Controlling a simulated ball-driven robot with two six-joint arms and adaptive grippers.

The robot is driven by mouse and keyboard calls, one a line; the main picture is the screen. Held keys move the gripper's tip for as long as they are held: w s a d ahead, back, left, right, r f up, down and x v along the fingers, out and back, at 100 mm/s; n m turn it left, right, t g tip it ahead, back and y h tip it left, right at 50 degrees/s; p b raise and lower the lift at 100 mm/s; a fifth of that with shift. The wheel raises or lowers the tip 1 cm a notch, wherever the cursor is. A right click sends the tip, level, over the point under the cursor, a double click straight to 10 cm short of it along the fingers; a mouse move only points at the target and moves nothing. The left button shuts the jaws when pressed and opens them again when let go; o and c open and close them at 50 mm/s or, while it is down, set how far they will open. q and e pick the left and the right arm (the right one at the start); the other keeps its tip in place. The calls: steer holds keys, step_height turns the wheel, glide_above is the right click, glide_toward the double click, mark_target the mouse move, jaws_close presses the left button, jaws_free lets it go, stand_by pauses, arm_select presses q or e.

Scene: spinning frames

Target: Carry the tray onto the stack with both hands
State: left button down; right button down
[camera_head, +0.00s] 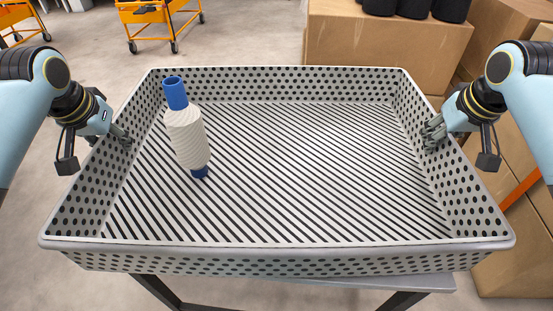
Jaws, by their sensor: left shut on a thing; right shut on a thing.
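A large grey tray (280,246) with perforated walls and a slotted floor fills the middle of the view. My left gripper (121,137) is shut on the tray's left wall. My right gripper (432,134) is shut on the tray's right wall. The rest of the tray floor is bare. I see no tray stack that I can make out in this view.
A grey table (400,284) with dark legs shows below the tray's near edge; contact between them cannot be told. Cardboard boxes (385,43) stand behind and at right, some with black rolls (414,8) on top. Orange trolleys (150,14) stand at the back left on open floor.

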mark_target(115, 119)
arm_select(q)
steer(key=shift+w+r, duration=0.1)
steer(key=shift+r, duration=0.05)
arm_select(e)
steer(key=shift+w+r, duration=0.1)
steer(key=shift+r, duration=0.05)
